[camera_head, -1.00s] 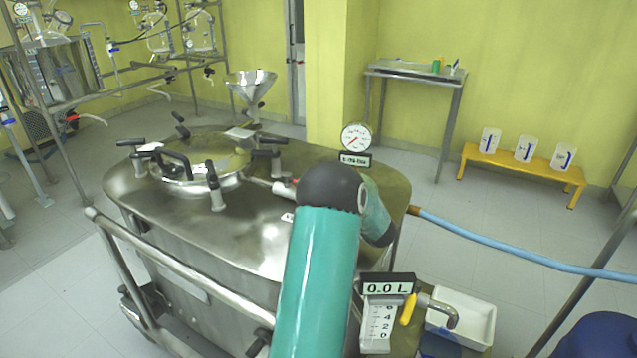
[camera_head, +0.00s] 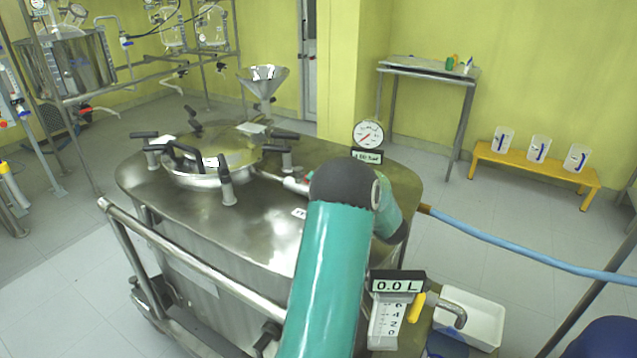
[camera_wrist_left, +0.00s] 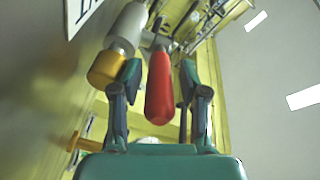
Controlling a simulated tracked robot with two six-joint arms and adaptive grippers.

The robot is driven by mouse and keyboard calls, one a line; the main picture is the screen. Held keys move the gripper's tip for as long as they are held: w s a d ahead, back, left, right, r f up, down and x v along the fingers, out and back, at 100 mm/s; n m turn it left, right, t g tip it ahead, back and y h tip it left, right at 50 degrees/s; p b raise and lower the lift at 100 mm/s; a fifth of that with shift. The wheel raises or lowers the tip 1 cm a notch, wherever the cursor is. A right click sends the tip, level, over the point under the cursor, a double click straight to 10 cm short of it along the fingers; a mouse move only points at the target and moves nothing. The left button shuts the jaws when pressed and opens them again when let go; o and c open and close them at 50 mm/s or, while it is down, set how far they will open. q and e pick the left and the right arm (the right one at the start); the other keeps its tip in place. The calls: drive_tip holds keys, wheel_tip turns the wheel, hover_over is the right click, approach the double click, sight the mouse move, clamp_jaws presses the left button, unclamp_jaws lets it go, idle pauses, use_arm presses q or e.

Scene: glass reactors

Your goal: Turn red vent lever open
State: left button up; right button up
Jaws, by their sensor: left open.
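The red vent lever (camera_wrist_left: 159,88) hangs between the two fingers of my left gripper (camera_wrist_left: 160,75) in the left wrist view. The gripper is open, with one finger on each side of the lever and a visible gap at each side. A grey pipe fitting with a brass-coloured end (camera_wrist_left: 107,68) is just left of the lever. In the head view my teal arm covers the gripper and most of the lever; a small red bit (camera_head: 305,178) shows beside the arm on the steel vessel's top (camera_head: 262,222). My right gripper is in no view.
A round gauge (camera_head: 368,134) stands on the vessel behind my arm. The clamped round lid (camera_head: 212,170) is to the left. A 0.0 L readout (camera_head: 397,285) and a yellow-handled tap (camera_head: 417,306) are at the lower right. A blue hose (camera_head: 520,248) runs right.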

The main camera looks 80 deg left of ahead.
use_arm(q)
drive_tip(key=shift+v, duration=4)
drive_tip(key=shift+c, duration=0.2)
